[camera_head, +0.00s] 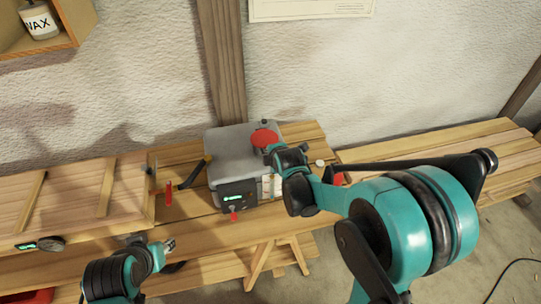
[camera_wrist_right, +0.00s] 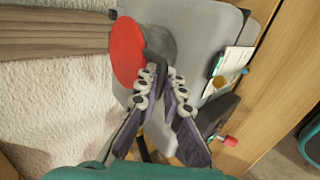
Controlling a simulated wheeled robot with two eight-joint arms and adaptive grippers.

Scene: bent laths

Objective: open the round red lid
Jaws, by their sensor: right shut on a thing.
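The round red lid (camera_head: 264,137) is on top of the grey box (camera_head: 226,143), near its back right corner. In the right wrist view the lid (camera_wrist_right: 127,50) is a red disc beside a dark grey round part (camera_wrist_right: 158,40); I cannot tell exactly how far it stands open. My right gripper (camera_wrist_right: 160,80) is shut at the lid's edge, its fingers close together. In the head view the right gripper (camera_head: 272,149) partly covers the lid's near side. My left gripper (camera_head: 168,246) is low at the front left, away from the box; its finger gap is unclear.
The box stands on a slatted wooden bench (camera_head: 185,221). A black-handled tool (camera_head: 196,173) leans at its left, near a red piece (camera_head: 168,193). A dark panel with a green display (camera_head: 236,196) and red knob is on its front. A wooden post (camera_head: 222,60) rises behind.

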